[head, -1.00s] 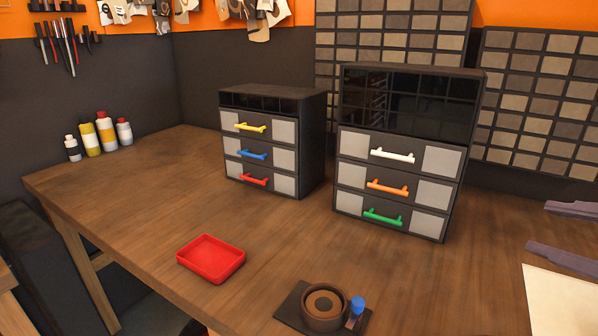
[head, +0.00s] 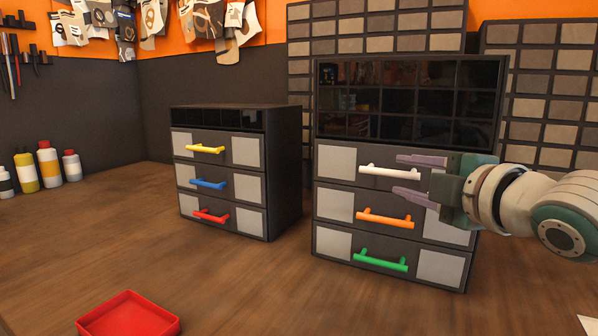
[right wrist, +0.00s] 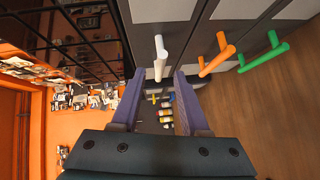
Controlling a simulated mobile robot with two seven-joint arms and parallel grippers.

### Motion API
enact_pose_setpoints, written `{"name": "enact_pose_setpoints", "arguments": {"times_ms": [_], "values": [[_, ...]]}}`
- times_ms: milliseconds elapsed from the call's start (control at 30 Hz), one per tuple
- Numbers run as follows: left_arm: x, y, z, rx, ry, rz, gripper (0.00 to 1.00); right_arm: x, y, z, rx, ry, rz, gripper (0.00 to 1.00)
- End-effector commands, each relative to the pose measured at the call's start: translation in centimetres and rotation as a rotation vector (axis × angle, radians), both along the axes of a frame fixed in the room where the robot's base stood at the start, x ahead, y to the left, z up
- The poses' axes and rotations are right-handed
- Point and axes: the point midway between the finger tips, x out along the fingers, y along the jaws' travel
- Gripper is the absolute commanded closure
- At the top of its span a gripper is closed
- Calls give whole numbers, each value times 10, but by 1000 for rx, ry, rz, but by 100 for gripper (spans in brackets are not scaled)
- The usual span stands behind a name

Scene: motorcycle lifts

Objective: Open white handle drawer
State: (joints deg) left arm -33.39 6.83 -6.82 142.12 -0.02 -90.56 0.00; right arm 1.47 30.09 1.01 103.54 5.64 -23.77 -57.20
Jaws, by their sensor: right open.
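The white handle (head: 390,172) is on the top drawer (head: 336,163) of the right-hand cabinet. That drawer looks shut, level with the ones below it. My right gripper (head: 402,176) is open in front of the cabinet, its fingers pointing left, one a little above and one a little below the white handle's height. In the right wrist view, the white handle (right wrist: 160,57) lies just beyond the two open fingertips (right wrist: 157,82), about between them, with nothing held. I cannot tell whether a finger touches it. My left gripper is not in view.
An orange handle (head: 385,218) and a green handle (head: 380,260) are on the drawers below. A second cabinet (head: 283,170) with yellow, blue and red handles stands to the left. A red tray (head: 130,318) lies at the front left. The wooden table between is clear.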

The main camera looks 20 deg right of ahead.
Motion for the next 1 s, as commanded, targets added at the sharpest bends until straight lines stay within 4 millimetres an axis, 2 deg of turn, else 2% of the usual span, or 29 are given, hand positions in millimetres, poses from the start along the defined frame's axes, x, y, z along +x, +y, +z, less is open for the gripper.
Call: {"name": "enact_pose_setpoints", "arguments": {"times_ms": [200, 567, 900, 1000], "values": [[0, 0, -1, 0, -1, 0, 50, 23, -1, -3, 2, 0, 1, 55], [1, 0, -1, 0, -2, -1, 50, 27, -1, -4, 0, 1, 1, 55], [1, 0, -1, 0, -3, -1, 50, 27, -1, -4, 1, 1, 1, 92], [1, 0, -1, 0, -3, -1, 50, 27, -1, -4, 1, 1, 1, 100]]}}
